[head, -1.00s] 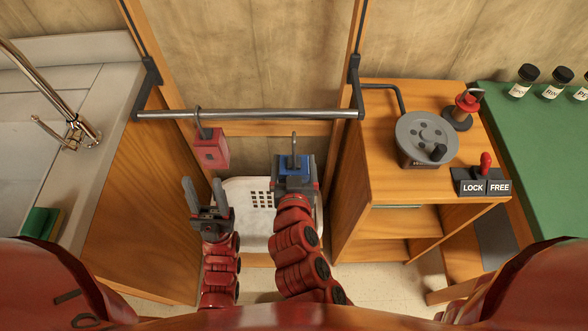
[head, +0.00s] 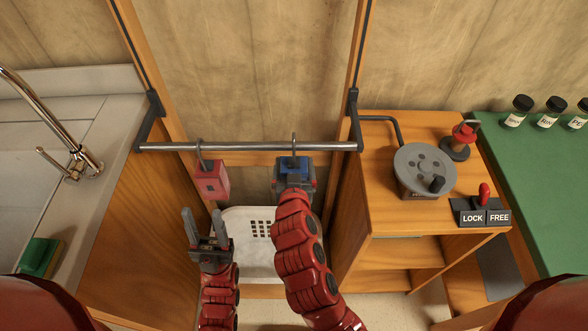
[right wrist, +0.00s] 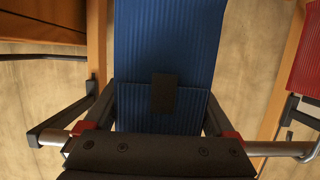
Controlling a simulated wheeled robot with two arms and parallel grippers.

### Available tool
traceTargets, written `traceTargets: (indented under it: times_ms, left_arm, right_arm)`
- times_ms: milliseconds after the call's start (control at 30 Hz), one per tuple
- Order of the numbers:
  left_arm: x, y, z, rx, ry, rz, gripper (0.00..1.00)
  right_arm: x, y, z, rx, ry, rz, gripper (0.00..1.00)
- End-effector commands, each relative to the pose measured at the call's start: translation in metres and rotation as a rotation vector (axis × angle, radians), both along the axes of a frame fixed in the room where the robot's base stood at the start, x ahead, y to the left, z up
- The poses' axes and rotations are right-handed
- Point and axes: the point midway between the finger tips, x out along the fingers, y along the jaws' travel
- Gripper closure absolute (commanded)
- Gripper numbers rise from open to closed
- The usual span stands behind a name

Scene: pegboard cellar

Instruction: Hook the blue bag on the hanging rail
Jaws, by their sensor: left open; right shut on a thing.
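The blue bag (head: 293,166) is held by my right gripper (head: 294,180) just below the hanging rail (head: 250,147) in the head view. Its thin hook stands upright at the rail; I cannot tell whether it is over the bar or only in front. In the right wrist view, the blue bag (right wrist: 170,60) fills the middle between the gripper fingers, and the rail (right wrist: 275,149) shows on both sides. A red bag (head: 212,180) hangs by its hook on the rail's left part. My left gripper (head: 205,226) is open and empty, below the red bag.
A white basket (head: 245,222) with square holes stands below the rail. A sink counter (head: 105,125) is at the left. At the right, a wooden cabinet (head: 385,210) carries a crank wheel (head: 424,168) and a LOCK/FREE lever (head: 484,195).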

Motion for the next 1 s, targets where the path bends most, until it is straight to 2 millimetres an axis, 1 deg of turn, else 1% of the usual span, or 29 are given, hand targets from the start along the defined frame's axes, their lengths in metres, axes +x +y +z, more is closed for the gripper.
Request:
traceTargets:
  times_ms: [33, 300, 333, 367, 500, 700, 1000]
  left_arm:
    - [0.0, 0.0, 0.005, 0.0, 0.0, 0.0, 0.5]
    - [0.0, 0.0, 0.018, 0.0, 0.0, 0.0, 0.5]
    - [0.0, 0.0, 0.009, 0.0, 0.0, 0.0, 0.5]
    - [0.0, 0.0, 0.004, 0.0, 0.0, 0.0, 0.5]
    - [0.0, 0.0, -0.009, 0.0, 0.0, 0.0, 0.5]
    - [0.0, 0.0, -0.021, 0.0, 0.0, 0.0, 0.5]
    - [0.0, 0.0, -0.027, 0.0, 0.0, 0.0, 0.5]
  right_arm:
    - [0.005, -0.001, 0.003, -0.001, 0.0, -0.003, 0.89]
    - [0.029, -0.001, 0.004, -0.001, -0.001, -0.002, 0.89]
    - [0.029, -0.001, -0.005, 0.001, -0.001, -0.001, 0.9]
    - [0.028, 0.0, -0.01, 0.001, -0.002, 0.0, 1.0]
    - [0.028, 0.0, -0.021, 0.002, -0.002, -0.001, 1.0]
    - [0.027, 0.0, -0.033, 0.002, -0.002, 0.0, 1.0]
    - [0.027, 0.0, -0.038, 0.002, -0.003, 0.0, 1.0]
